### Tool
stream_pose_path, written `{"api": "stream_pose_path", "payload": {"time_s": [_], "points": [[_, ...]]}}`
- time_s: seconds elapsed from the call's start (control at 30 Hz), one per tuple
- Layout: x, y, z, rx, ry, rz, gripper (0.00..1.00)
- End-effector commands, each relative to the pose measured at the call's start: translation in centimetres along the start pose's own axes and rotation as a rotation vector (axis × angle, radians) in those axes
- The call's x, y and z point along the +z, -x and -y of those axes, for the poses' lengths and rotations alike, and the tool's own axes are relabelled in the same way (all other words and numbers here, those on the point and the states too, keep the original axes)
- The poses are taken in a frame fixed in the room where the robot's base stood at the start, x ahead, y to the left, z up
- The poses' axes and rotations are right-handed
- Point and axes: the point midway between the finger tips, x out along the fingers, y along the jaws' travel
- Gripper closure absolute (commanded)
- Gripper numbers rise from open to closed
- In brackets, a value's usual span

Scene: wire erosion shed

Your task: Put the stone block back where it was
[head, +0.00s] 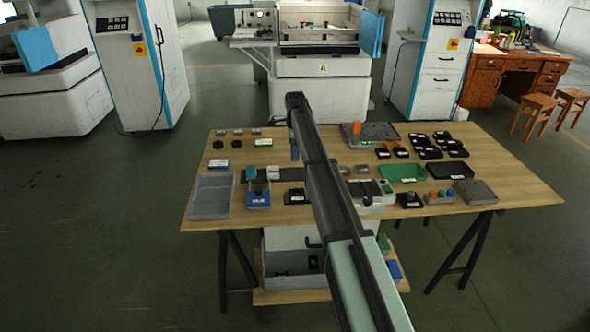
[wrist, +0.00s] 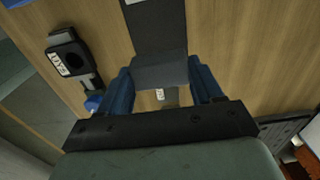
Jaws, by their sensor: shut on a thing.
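My gripper (wrist: 161,82) has blue fingers and is shut on a grey block, the stone block (wrist: 158,71), seen in the wrist view. The block sits between both fingertips, in front of a dark strip (wrist: 155,28) on the wooden table. I cannot tell whether it touches the surface beneath. In the head view my gripper (head: 295,151) is over the middle of the table, partly covered by my arm, and the block cannot be made out there. No mark of the block's earlier place can be told for certain.
The wooden table (head: 525,185) holds a grey bin (head: 210,195) at left, a green tray (head: 402,172) and a black tray (head: 445,172) at right, and many small parts. In the wrist view, a black labelled holder (wrist: 72,58) stands left of my gripper. The table's far right is clear.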

Motion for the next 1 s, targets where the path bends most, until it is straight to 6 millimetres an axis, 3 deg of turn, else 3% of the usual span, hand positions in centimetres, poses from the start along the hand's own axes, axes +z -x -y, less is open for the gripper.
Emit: {"api": "stream_pose_path", "payload": {"time_s": [0.2, 0.6, 1.0], "points": [[0.0, -3.6, -0.1, 0.001, -0.001, 0.000, 0.63], [0.0, -7.4, -0.1, 0.002, -0.001, 0.000, 0.63], [0.0, -8.1, -0.1, 0.001, -0.001, 0.000, 0.63]]}}
